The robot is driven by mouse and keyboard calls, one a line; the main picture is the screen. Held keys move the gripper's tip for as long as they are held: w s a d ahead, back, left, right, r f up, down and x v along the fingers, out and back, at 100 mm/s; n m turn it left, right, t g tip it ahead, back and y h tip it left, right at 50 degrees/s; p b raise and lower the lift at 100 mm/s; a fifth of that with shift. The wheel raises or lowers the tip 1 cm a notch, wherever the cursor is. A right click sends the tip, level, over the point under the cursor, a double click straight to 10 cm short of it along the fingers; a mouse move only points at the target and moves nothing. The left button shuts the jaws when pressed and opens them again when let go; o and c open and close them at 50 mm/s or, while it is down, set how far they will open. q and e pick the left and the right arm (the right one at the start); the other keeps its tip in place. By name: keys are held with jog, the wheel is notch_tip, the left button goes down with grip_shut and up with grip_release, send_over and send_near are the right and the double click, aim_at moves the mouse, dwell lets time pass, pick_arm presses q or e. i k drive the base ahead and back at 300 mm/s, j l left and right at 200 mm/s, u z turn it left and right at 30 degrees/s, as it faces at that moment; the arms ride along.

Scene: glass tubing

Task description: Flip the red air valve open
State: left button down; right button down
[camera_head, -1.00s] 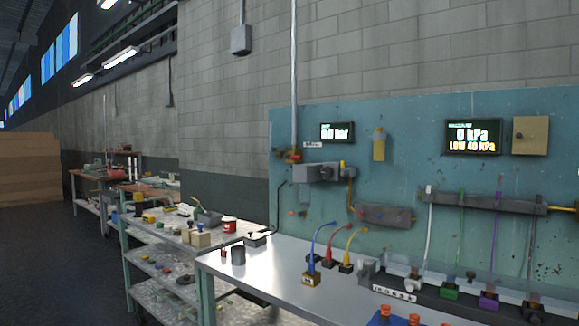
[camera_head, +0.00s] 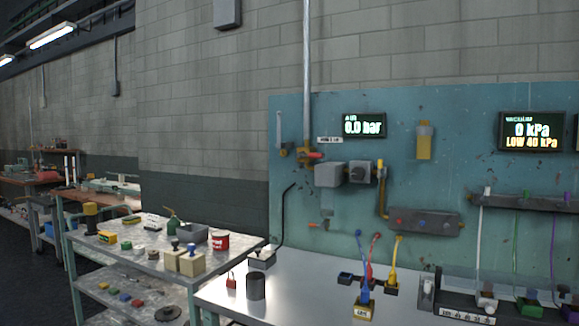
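The red-handled air valve (camera_head: 315,155) sits on a brass fitting at the foot of the vertical grey pipe (camera_head: 307,70), on the left part of the teal wall panel (camera_head: 465,150). Its red lever points to the right, roughly level. A small white label (camera_head: 329,140) is just above it. The air display (camera_head: 363,126) to its upper right reads 0.0 bar. Neither of my grippers is in view.
A grey regulator box (camera_head: 330,174) is just below the valve. The metal bench (camera_head: 318,292) below holds a dark cup (camera_head: 256,286), a red padlock (camera_head: 231,281) and coloured cables. A cluttered cart (camera_head: 150,262) stands at the left.

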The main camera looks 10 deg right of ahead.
aim_at(302, 154)
jog(key=i+j, duration=0.2)
jog(key=j, duration=0.15)
jog(key=i+j, duration=0.2)
jog(key=j, duration=0.15)
jog(key=i+j+z, duration=0.1)
jog(key=j, duration=0.25)
jog(key=i+j, duration=0.5)
jog(key=j, duration=0.25)
jog(key=i+j, duration=0.15)
jog(key=j, duration=0.2)
jog(key=i+j+z, duration=0.1)
jog(key=j, duration=0.25)
jog(key=i+j, duration=0.3)
jog(key=j, duration=0.1)
